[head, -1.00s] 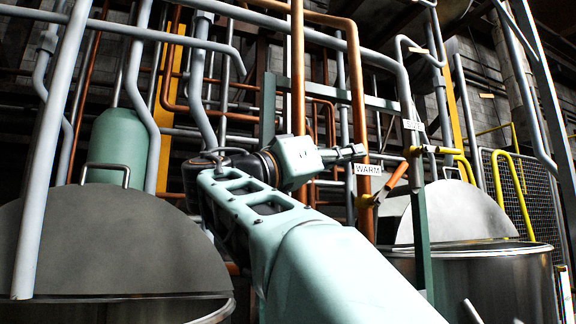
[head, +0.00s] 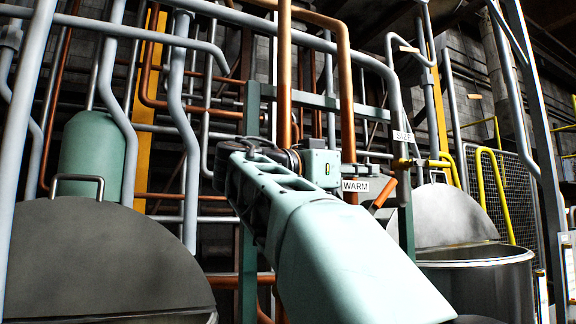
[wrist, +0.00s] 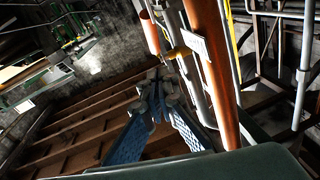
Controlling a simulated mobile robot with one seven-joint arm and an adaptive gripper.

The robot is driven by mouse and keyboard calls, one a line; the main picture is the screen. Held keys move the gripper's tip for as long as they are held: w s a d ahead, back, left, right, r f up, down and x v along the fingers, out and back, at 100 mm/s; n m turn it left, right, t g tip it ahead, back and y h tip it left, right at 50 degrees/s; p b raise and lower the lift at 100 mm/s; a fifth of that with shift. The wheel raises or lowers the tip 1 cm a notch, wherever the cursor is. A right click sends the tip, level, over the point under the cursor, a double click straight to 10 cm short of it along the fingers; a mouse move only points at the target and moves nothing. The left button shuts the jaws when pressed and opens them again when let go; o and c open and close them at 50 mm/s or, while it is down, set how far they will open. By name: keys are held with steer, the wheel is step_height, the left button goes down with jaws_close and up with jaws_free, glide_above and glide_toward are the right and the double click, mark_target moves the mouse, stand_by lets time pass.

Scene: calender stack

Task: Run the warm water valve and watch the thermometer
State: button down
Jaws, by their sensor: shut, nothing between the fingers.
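An orange valve lever (head: 384,193) slants up to the right beside a white tag reading WARM (head: 355,186) in the head view. In the wrist view an orange lever (wrist: 150,33) with a yellow fitting (wrist: 178,52) stands beyond the fingertips, beside a white tag (wrist: 194,43). My gripper (wrist: 156,88) is shut and empty, its two blue fingers meeting at the tips; it looks apart from the lever. In the head view my arm hides the gripper. I cannot make out a thermometer.
A copper pipe (head: 346,90) runs down behind the WARM tag. A green post (head: 405,225) stands close to the lever. Steel vats with raised lids stand at the left (head: 110,265) and right (head: 480,280). A yellow rail (head: 493,185) is at the right.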

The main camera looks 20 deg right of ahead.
mark_target(388, 189)
steer(key=shift+w+d+f, duration=0.25)
steer(key=shift+d+f, duration=0.4)
steer(key=shift+w+d+f, duration=0.2)
steer(key=shift+d+f, duration=0.4)
steer(key=shift+f, duration=0.05)
steer(key=d+f+b, duration=0.1)
steer(key=b, duration=0.1)
steer(key=shift+d+b, duration=0.15)
steer(key=shift+b, duration=0.25)
steer(key=shift+w+d+b, duration=0.1)
steer(key=shift+d+b, duration=0.5)
steer(key=shift+b, duration=0.15)
